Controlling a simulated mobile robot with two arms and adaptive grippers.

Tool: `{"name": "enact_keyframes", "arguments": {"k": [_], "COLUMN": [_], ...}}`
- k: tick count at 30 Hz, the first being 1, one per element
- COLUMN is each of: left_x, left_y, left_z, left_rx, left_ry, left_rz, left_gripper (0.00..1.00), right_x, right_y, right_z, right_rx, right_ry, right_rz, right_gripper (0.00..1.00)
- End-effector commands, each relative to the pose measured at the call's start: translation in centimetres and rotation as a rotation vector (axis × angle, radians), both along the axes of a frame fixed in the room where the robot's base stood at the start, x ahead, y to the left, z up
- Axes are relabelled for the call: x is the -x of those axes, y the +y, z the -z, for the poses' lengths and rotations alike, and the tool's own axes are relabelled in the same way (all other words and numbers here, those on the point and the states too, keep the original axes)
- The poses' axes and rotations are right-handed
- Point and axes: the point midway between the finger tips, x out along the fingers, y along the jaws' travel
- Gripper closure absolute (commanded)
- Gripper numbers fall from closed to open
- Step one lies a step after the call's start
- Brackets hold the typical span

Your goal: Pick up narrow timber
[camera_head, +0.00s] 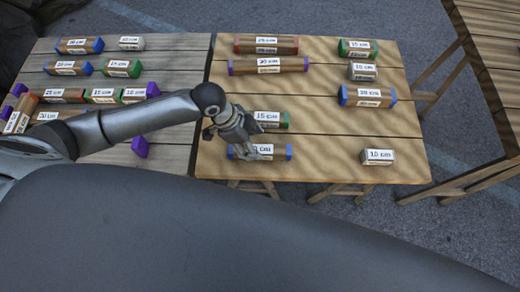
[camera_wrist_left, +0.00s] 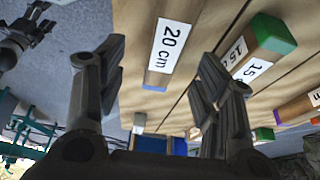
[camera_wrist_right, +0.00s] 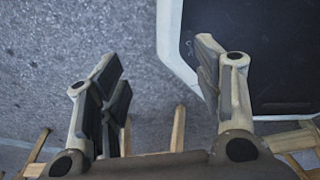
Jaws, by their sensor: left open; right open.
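Timbers with printed length labels lie on the plank table. The one at my left gripper (camera_head: 240,140) is a 20 cm timber (camera_head: 279,153) with blue ends, near the table's front edge. The gripper partly covers its left part. In the left wrist view this 20 cm timber (camera_wrist_left: 172,45) lies beyond the open fingers (camera_wrist_left: 160,57), which are apart from each other with nothing clamped. A narrower purple-ended timber (camera_head: 268,65) lies farther back. My right gripper (camera_wrist_right: 162,62) is open and empty over grey ground in its wrist view; it is not in the head view.
A green-ended 15 cm timber (camera_head: 270,120) lies just behind the blue-ended one. A plain 10 cm block (camera_head: 378,157) lies front right. More timbers lie on the left table (camera_head: 180,60). Another table (camera_head: 495,60) stands at right. The right table's middle (camera_head: 322,130) is clear.

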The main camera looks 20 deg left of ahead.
Motion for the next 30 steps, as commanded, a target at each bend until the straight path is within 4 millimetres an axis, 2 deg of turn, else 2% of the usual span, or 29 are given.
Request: {"name": "enact_keyframes", "arguments": {"k": [7,12,21,30], "left_x": [-0.8,-1.0,-1.1,-1.1], "left_y": [-0.5,-1.3,-1.3,-1.3], "left_z": [2.8,4.7,5.0,5.0], "left_rx": [0.000,0.000,-0.001,-0.001], "left_ry": [0.002,0.002,-0.001,-0.001], "left_rz": [-0.001,-0.001,0.000,0.000], "left_gripper": [0.39,0.39,0.41,0.79], "right_x": [-1.6,-2.0,-1.8,-1.5], "right_y": [0.8,1.0,0.8,0.3], "right_z": [-0.2,-0.1,-0.1,-0.1], "right_rx": [-0.011,-0.013,-0.012,-0.005], "right_ry": [-0.025,-0.032,-0.028,-0.022], "right_rz": [0.001,0.002,0.002,0.001], "right_gripper": [0.40,0.40,0.40,0.40]}}
